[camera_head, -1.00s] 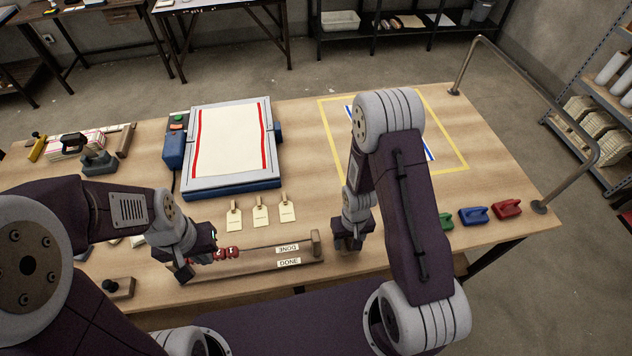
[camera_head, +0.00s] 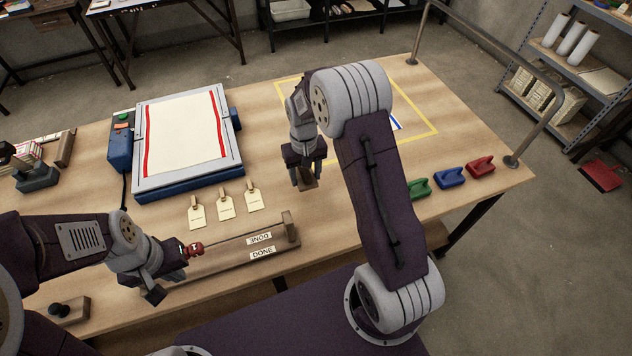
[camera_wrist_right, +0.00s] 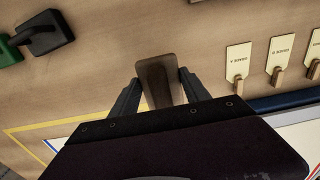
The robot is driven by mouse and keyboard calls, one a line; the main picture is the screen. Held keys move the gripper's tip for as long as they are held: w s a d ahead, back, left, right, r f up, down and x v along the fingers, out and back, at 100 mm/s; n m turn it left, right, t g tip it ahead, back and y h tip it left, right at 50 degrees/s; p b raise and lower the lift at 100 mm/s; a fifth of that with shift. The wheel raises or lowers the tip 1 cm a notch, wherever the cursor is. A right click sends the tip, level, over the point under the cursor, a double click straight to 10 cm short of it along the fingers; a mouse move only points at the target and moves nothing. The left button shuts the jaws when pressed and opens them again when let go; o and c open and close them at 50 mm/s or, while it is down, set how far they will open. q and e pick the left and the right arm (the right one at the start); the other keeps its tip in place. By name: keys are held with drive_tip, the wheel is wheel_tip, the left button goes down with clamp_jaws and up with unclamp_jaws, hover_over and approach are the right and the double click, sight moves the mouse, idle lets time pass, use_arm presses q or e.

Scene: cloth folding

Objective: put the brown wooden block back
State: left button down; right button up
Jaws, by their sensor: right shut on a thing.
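The brown wooden block (camera_head: 311,184) is held in my right gripper (camera_head: 303,178), above the table and left of the bent right arm. The right wrist view shows the block (camera_wrist_right: 157,78) between the two fingers (camera_wrist_right: 156,95), which are shut on it. My left gripper (camera_head: 170,280) is at the left part of the long wooden rack (camera_head: 220,262), beside red pieces (camera_head: 192,249) on it. Its fingers look spread apart, and I see nothing between them. My right arm hides part of the yellow-taped area (camera_head: 433,132).
Green (camera_head: 419,188), blue (camera_head: 450,177) and red (camera_head: 481,166) handled tools line the right edge. A metal rail (camera_head: 490,80) bounds the right end.

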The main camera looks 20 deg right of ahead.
sight(316, 180)
drive_tip(key=d, duration=0.1)
drive_tip(key=d+f, duration=0.1)
drive_tip(key=w+d+f, duration=0.1)
drive_tip(key=d, duration=0.1)
drive_tip(key=shift+w+f, duration=0.1)
drive_tip(key=shift+f, duration=0.15)
wheel_tip(316, 180, down, 4)
drive_tip(key=shift+r, duration=0.2)
drive_tip(key=shift+f, duration=0.25)
drive_tip(key=o, duration=1.2)
drive_tip(key=shift+f, duration=0.1)
